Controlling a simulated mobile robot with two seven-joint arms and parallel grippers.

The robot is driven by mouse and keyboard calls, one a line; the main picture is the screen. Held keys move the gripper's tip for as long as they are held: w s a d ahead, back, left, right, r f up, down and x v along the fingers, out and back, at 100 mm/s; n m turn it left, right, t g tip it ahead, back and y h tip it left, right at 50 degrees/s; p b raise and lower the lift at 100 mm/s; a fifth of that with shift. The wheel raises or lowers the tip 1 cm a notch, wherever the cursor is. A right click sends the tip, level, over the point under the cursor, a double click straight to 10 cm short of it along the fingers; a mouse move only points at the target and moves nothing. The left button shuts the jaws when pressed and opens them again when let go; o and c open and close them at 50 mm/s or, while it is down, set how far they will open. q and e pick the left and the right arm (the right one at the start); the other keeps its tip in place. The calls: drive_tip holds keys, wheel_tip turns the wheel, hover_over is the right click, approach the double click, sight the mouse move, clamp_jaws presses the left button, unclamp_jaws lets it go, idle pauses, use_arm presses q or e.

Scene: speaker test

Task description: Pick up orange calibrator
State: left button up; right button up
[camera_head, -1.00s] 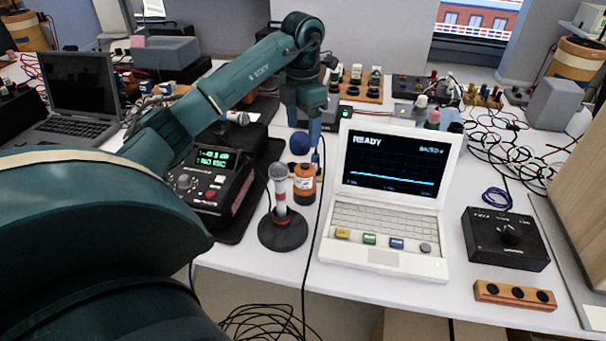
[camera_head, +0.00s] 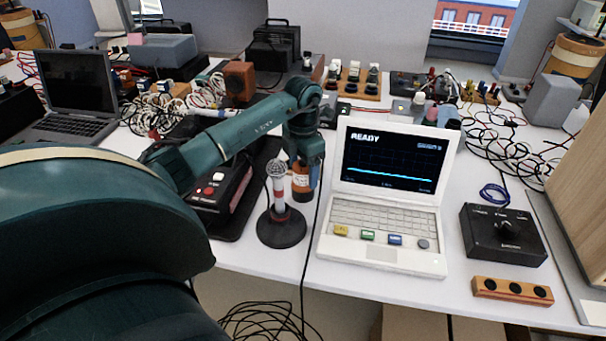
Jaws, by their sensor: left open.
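The orange calibrator (camera_head: 301,186), a small upright cylinder with a pale label, stands on the white table between the microphone stand and the white laptop. The gripper hides the calibrator's top. I cannot tell whether the fingers touch it. My right gripper is not in view.
A microphone on a round black base (camera_head: 281,228) stands close in front and left of the calibrator. The white laptop (camera_head: 384,255) reading READY is close on the right. A black meter box (camera_head: 222,186) is at left, partly behind my arm. A black cable runs between.

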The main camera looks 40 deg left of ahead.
use_arm(q)
drive_tip(key=c, duration=1.3)
drive_tip(key=shift+o, duration=0.2)
drive_tip(key=shift+r, duration=0.1)
